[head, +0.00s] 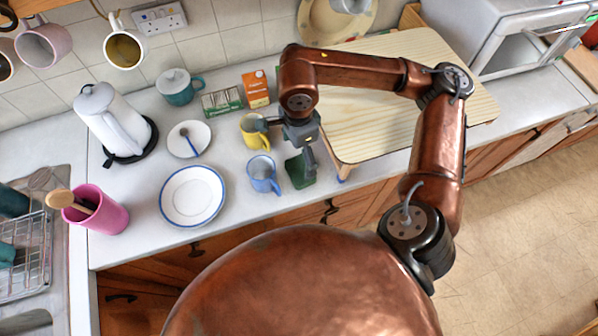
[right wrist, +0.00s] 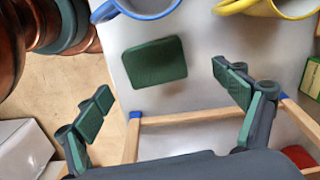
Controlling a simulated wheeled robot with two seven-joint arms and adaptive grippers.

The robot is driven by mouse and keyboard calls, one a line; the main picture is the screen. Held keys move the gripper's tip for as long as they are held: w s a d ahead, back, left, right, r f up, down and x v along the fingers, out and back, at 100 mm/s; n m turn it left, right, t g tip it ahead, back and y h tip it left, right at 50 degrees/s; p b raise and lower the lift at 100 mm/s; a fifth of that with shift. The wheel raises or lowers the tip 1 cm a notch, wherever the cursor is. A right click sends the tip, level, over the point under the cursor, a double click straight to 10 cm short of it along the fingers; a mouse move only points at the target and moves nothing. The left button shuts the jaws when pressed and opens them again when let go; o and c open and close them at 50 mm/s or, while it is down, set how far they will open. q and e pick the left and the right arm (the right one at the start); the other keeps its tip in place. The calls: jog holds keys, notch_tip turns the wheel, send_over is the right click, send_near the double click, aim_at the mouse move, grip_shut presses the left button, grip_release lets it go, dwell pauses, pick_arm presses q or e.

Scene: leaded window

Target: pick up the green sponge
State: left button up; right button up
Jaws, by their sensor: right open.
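The green sponge (head: 301,172) lies flat on the white counter near its front edge, just right of the blue mug. In the right wrist view the sponge (right wrist: 156,62) shows whole as a dark green block. My right gripper (head: 308,158) is above the counter at the sponge and partly covers it in the head view. In the right wrist view its two green-padded fingers (right wrist: 168,92) are wide apart with nothing between them. The sponge shows beyond the fingertips, nearer the upper middle. My left gripper is not in view.
A blue mug (head: 263,174) stands close left of the sponge, and a yellow mug (head: 253,132) behind it. A blue-rimmed plate (head: 192,196) lies further left. The counter's front edge is close to the sponge.

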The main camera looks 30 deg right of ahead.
aim_at(301, 169)
jog(key=f, duration=0.4)
jog(key=s+f, duration=0.1)
jog(key=shift+d+f, duration=0.2)
jog(key=shift+f, duration=0.65)
jog(key=shift+c, duration=0.3)
jog(key=c, duration=0.7)
